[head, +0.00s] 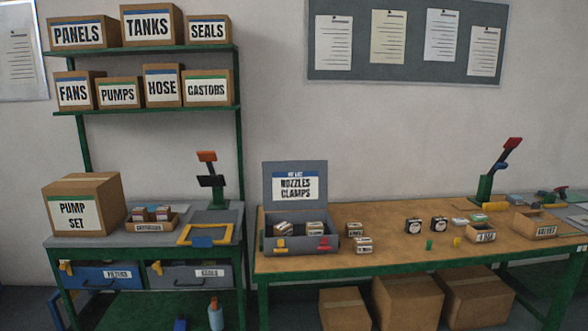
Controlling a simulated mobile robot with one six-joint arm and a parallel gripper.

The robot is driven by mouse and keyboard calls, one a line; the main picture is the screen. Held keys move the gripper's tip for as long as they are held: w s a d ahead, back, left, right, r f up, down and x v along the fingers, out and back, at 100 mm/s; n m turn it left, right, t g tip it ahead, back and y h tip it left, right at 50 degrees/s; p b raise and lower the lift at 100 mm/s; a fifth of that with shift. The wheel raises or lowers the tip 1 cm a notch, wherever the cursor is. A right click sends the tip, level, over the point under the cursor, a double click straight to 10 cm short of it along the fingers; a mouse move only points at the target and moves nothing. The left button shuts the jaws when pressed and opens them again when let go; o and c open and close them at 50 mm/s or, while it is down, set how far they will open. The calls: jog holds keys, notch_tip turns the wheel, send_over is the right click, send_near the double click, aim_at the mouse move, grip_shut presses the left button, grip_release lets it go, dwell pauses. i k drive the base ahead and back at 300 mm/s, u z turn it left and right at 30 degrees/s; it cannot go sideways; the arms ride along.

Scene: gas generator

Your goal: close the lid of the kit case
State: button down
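The kit case (300,247) is a grey box at the left end of the wooden workbench. Its lid (295,165) stands upright at the back, open, with a white label reading "NOZZLES CLAMPS" on its inner face. Several small labelled items lie inside the case. A yellow latch (281,243) and a red latch (324,243) show on its front. My gripper is not in view.
Small labelled boxes (362,245) stand just right of the case. A phone-like stand (497,165) and open bins (481,233) are farther right. A green side table (225,228) with a yellow frame is left of the case, across a narrow gap.

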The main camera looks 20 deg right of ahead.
aim_at(288, 185)
jog(key=z, duration=0.05)
jog(key=i, duration=0.95)
jog(key=u, duration=0.05)
